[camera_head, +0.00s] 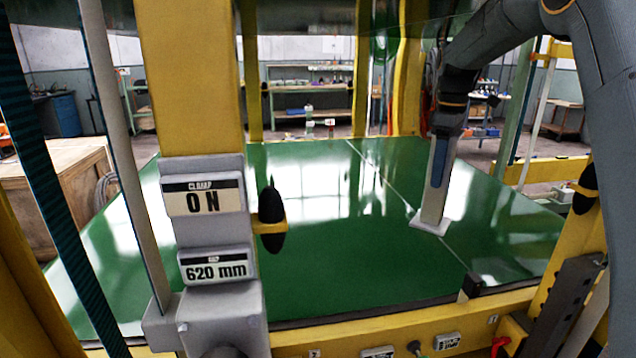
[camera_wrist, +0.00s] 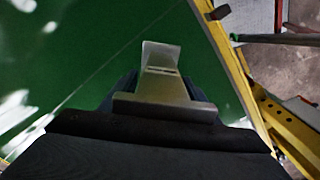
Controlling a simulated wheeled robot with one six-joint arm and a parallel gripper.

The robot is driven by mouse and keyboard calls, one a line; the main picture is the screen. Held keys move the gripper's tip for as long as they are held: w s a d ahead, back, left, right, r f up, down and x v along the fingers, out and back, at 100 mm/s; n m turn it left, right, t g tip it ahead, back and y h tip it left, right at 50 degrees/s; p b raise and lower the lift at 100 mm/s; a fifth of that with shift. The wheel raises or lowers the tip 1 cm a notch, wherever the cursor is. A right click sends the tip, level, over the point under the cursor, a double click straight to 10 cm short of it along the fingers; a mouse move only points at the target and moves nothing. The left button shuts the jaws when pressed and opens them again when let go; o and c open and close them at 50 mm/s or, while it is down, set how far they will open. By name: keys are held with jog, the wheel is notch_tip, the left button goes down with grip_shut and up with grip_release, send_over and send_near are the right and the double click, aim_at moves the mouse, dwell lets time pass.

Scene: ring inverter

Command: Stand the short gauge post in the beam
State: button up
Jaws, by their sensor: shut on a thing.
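The short gauge post (camera_head: 434,203) is a light grey upright piece with a flat, wider foot. It stands nearly upright, leaning slightly, over the green deck (camera_head: 330,270). My gripper (camera_head: 440,160) comes down from the upper right and is shut on its upper part. In the wrist view, the grey post (camera_wrist: 160,58) shows beyond my gripper (camera_wrist: 160,90). The foot is at or very near the deck; I cannot tell whether it touches. A thin pale line (camera_head: 385,180) crosses the deck and meets the foot in the picture. I cannot tell whether it is the beam or a seam.
A yellow column (camera_head: 190,80) carries a clamp display (camera_head: 203,196) reading 0 N and a gap display (camera_head: 216,266) reading 620 mm. A small dark block (camera_head: 471,286) sits on the front edge. A green slab overhangs the top. Most of the deck is clear.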

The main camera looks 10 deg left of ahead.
aim_at(435, 205)
jog(key=shift+w+f+p, duration=0.15)
jog(key=shift+f+p, duration=0.25)
jog(key=shift+f, duration=2.1)
jog(key=shift+w+f+p, duration=0.1)
jog(key=shift+f+p, duration=0.3)
jog(key=shift+f, duration=2.15)
jog(key=o, duration=1.4)
notch_tip(435, 205, up, 8)
jog(key=b, duration=0.1)
jog(key=shift+f, duration=0.15)
